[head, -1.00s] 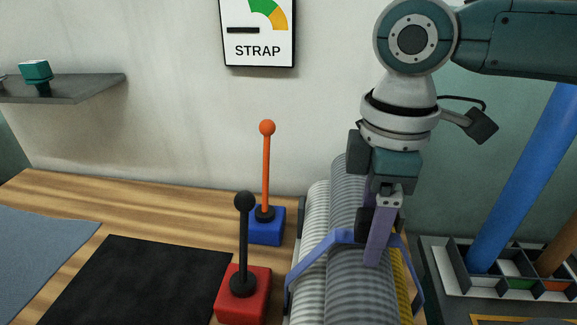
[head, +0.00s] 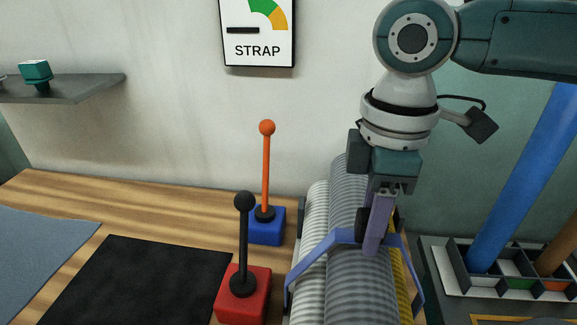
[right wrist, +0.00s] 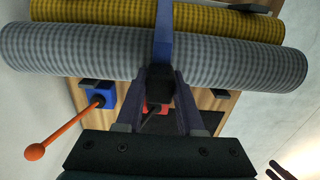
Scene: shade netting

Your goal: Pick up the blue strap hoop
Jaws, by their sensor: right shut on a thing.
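The blue strap hoop (head: 322,250) arches over the rolls of netting in the head view, its sides coming down on both sides of them. It also shows in the right wrist view (right wrist: 164,35), running across the rolls. My right gripper (head: 371,240) points down at the top of the hoop and is shut on it. In the right wrist view the fingers (right wrist: 160,92) close on a dark part at the hoop's top. The grey rolls (head: 358,285) lie under the hoop, with a yellow roll (right wrist: 100,12) beside them. My left gripper is not in view.
A red block with a black lever (head: 242,295) and a blue block with an orange lever (head: 267,228) stand left of the rolls. A divided tray (head: 450,280) with a blue tube (head: 525,180) is at the right. A black mat (head: 140,280) lies on the wooden table.

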